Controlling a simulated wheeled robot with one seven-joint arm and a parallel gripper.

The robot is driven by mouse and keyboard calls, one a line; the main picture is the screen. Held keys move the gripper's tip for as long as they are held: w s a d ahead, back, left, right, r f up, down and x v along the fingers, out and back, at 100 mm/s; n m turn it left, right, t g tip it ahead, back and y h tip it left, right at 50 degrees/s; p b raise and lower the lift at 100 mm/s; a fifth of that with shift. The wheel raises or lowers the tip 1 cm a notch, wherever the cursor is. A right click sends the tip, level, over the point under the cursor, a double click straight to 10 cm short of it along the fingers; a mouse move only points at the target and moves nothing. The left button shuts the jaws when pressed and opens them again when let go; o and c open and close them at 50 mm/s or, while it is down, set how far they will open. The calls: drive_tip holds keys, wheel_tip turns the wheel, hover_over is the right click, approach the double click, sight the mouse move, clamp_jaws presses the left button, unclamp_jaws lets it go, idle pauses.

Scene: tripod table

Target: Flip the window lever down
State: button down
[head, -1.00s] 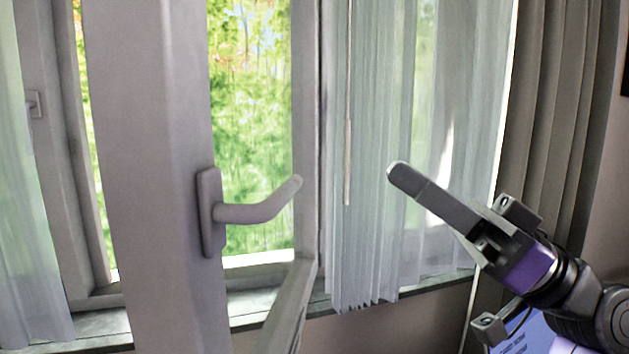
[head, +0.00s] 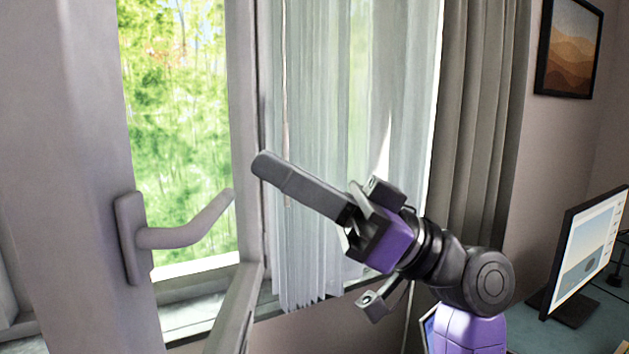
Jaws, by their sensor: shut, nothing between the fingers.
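The window lever (head: 186,233) is a grey handle on the frame of the open window sash (head: 75,150) at the left. Its base plate (head: 131,238) is upright, and the lever sticks out to the right with its outer end bent upward. My gripper (head: 266,166) is shut and empty. Its fingertips point up and left, a little above and to the right of the lever's free end in the picture. I see no contact between them, though the depth gap is hard to judge.
Sheer curtain (head: 320,240) and a grey drape (head: 478,120) hang behind my arm. A monitor (head: 587,262) stands on a desk (head: 570,335) at the right. A framed picture (head: 569,48) hangs on the wall. The space between gripper and lever looks clear.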

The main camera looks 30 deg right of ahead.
drive_tip(key=shift+w+a+f+p, duration=0.1)
drive_tip(key=shift+w+a+f, duration=0.25)
drive_tip(key=shift+a, duration=0.2)
drive_tip(key=shift+w+a+f+p, duration=0.2)
drive_tip(key=shift+a+f, duration=0.2)
drive_tip(key=shift+a, duration=0.15)
drive_tip(key=shift+w+a+f+p, duration=0.1)
drive_tip(key=shift+w+a+f, duration=0.25)
drive_tip(key=shift+a, duration=0.2)
drive_tip(key=shift+w+f, duration=0.1)
drive_tip(key=shift+f, duration=0.05)
